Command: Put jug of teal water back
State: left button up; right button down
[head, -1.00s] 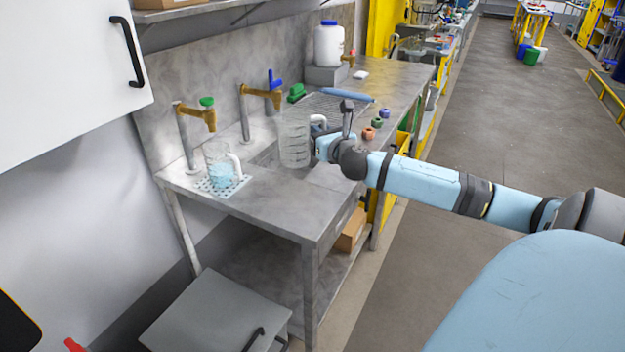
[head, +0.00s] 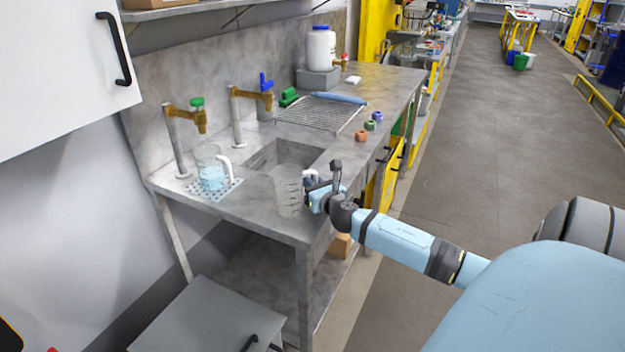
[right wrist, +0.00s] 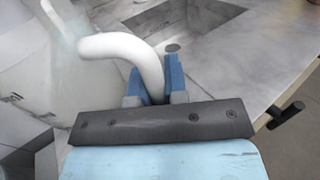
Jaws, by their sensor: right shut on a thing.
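A clear jug with light blue water (head: 212,178) stands on the perforated drip plate (head: 199,191) below the green-handled tap. A second clear jug (head: 287,195) with dark marks is at the counter's front edge, and it looks empty. My right gripper (head: 313,190) is shut on this second jug's white handle. In the right wrist view the handle (right wrist: 125,47) passes between the blue fingertips (right wrist: 154,88). I cannot tell whether the held jug touches the counter. My left gripper is not in view.
A sink (head: 283,158) lies behind the held jug. A wire rack (head: 318,115), a green brush (head: 289,97) and several small coloured nuts (head: 362,135) lie farther back. A white container (head: 321,47) stands on a grey block. Taps (head: 255,97) overhang the counter's rear.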

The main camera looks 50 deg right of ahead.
jog(key=shift+f, duration=0.1)
jog(key=c, duration=1.1)
grip_release()
jog(key=shift+c, duration=0.2)
jog(key=shift+r, duration=0.2)
jog(key=v, duration=1.2)
jog(key=shift+a, duration=0.1)
